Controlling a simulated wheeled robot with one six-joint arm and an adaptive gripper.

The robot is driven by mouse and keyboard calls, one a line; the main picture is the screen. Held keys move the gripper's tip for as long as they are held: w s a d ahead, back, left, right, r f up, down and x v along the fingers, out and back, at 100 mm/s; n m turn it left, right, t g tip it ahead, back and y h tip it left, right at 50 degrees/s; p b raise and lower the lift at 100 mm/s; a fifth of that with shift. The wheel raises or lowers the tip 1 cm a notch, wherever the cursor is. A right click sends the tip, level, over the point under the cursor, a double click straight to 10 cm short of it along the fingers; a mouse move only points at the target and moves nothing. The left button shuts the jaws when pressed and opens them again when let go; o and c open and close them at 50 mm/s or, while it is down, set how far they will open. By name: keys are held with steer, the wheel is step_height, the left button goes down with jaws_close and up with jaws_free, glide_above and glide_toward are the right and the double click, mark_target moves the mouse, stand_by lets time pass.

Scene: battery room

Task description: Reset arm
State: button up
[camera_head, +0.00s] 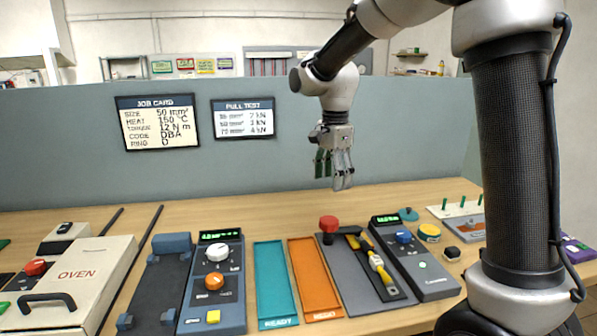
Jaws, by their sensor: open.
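My arm reaches in from the upper right of the head view. My gripper (334,180) hangs pointing down above the back of the wooden bench, in front of the grey-blue partition. Its fingers are apart, and I see nothing between them. It is clear of the bench top and of the devices below it.
The bench (200,203) carries an oven (85,272), a dial unit (214,285), a teal READY tray (274,285), an orange tray (315,280) and a red-knobbed station (328,224) with a yellow-handled tool (380,268). A job card (157,122) hangs on the partition.

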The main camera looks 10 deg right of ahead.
steer(key=s+d+r+n+t, duration=0.1)
steer(key=s+d+n, duration=0.3)
steer(key=s, duration=0.5)
steer(key=s+d+r+n+t, duration=0.2)
steer(key=s+d+n, duration=0.3)
steer(key=s, duration=0.4)
steer(key=s+d+r+n+t, duration=0.1)
steer(key=s+d+n, duration=0.4)
steer(key=s, duration=0.3)
steer(key=shift+s+d+r, duration=0.3)
steer(key=shift+s, duration=0.1)
stand_by(0.6)
